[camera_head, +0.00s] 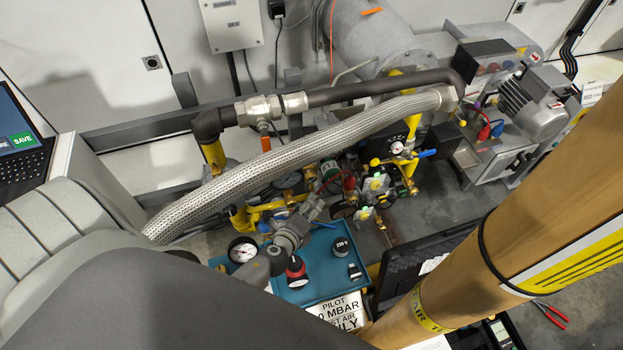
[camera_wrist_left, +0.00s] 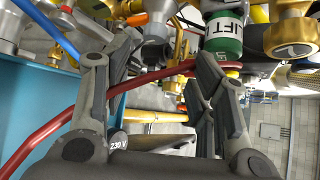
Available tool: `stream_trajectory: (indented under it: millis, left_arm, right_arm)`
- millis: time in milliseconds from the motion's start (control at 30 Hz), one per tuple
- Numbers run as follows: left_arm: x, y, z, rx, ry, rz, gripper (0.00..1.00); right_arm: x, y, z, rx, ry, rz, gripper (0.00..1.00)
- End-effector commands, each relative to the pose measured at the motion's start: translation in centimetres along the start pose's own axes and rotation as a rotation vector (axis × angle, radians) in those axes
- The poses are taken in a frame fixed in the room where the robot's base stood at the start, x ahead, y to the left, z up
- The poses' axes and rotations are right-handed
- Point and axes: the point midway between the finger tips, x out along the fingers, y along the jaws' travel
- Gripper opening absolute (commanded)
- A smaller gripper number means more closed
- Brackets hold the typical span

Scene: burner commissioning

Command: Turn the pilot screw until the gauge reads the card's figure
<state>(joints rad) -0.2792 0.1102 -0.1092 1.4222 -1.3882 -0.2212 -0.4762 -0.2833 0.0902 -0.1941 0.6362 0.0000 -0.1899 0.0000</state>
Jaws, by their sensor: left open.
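My left gripper (camera_head: 290,232) reaches in over the teal tray (camera_head: 318,285) in the head view. In the left wrist view its two fingers (camera_wrist_left: 155,75) stand apart with nothing gripped, and brass and dark fittings lie beyond them. A round white-faced gauge (camera_head: 242,250) is left of the gripper; its reading is too small to tell. A white card (camera_head: 340,312) shows "PILOT" and "MBAR", but its figure is partly hidden. I cannot pick out the pilot screw with certainty among the valve fittings (camera_head: 375,185). My right gripper is not in view.
A red-topped knob (camera_head: 295,268) and a black 230 V part (camera_head: 341,246) are on the tray. A red hose (camera_wrist_left: 150,77) crosses the wrist view by the fingers, near a green LIFT cylinder (camera_wrist_left: 225,35). A braided hose (camera_head: 290,160) arches behind. A tan column (camera_head: 500,230) blocks the right.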

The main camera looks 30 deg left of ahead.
Motion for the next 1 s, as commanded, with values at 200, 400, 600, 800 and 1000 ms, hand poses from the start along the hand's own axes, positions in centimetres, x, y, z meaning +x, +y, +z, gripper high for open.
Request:
stream_trajectory:
  millis: [200,400,600,800,1000]
  left_arm:
    - [0.6,0.8,-0.2,0.006,-0.026,0.01,0.53]
    - [3.5,0.8,-0.1,0.005,-0.026,0.009,0.53]
    - [7.3,1.0,-0.1,0.005,-0.025,0.009,0.53]
    - [9.9,1.0,0.0,0.005,-0.025,0.01,0.53]
    - [10.9,0.9,0.1,0.004,-0.024,0.011,0.53]
  right_arm:
    - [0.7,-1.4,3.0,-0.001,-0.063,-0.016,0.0]
    - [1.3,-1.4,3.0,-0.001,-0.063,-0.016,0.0]
    - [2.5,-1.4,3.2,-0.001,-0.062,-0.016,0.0]
    - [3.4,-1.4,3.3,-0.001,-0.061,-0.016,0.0]
    - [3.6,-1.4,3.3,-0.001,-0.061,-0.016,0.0]
